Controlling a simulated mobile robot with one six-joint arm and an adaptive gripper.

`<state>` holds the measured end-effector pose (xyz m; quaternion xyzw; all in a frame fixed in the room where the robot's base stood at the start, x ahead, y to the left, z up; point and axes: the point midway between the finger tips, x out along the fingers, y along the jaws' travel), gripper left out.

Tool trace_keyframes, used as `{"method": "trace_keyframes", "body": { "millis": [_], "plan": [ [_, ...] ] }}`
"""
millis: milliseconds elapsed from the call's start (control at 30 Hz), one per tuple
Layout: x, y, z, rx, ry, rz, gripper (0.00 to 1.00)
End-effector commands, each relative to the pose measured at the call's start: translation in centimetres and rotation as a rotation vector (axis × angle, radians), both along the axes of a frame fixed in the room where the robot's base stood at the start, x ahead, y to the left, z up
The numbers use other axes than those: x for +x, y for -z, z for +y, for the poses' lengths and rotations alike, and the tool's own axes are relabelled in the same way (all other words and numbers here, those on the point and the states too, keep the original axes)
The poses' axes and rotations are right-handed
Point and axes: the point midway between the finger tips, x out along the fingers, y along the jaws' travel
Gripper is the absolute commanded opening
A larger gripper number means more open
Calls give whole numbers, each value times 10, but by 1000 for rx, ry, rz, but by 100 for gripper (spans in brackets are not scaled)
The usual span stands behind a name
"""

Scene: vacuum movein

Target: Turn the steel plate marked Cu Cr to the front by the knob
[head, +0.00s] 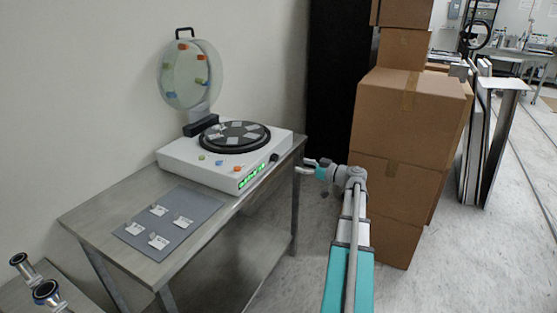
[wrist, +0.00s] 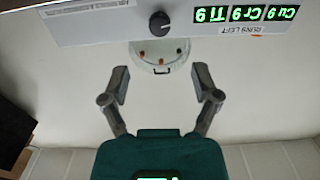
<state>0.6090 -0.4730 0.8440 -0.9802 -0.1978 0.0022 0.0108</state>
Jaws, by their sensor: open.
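A white machine (head: 200,165) stands on the steel table, with a black round turntable (head: 234,147) on top. Several pale plates lie on the turntable; their marks are too small to read, so I cannot tell which is Cu Cr. The black knob (head: 274,157) is on the machine's front face at its right end, and it shows in the wrist view (wrist: 159,22) beside a green display (wrist: 246,14) reading Cu 9, Cr 9, Ti 9, upside down. My gripper (wrist: 161,76) is open and empty, its fingers apart from the knob. In the head view it is right of the machine.
A round clear lid (head: 190,92) with coloured pegs stands raised behind the turntable. A grey mat (head: 150,205) with several small labelled pieces lies on the table's near part. Stacked cardboard boxes (head: 405,110) stand close right of my arm.

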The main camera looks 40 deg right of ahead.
Motion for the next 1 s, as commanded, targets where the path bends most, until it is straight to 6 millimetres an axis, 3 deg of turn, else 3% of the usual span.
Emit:
{"method": "trace_keyframes", "body": {
  "millis": [600,1000],
  "plan": [
    [80,0,32,0,0,0,79],
    [94,0,38,0,3,0,79]
  ]
}}
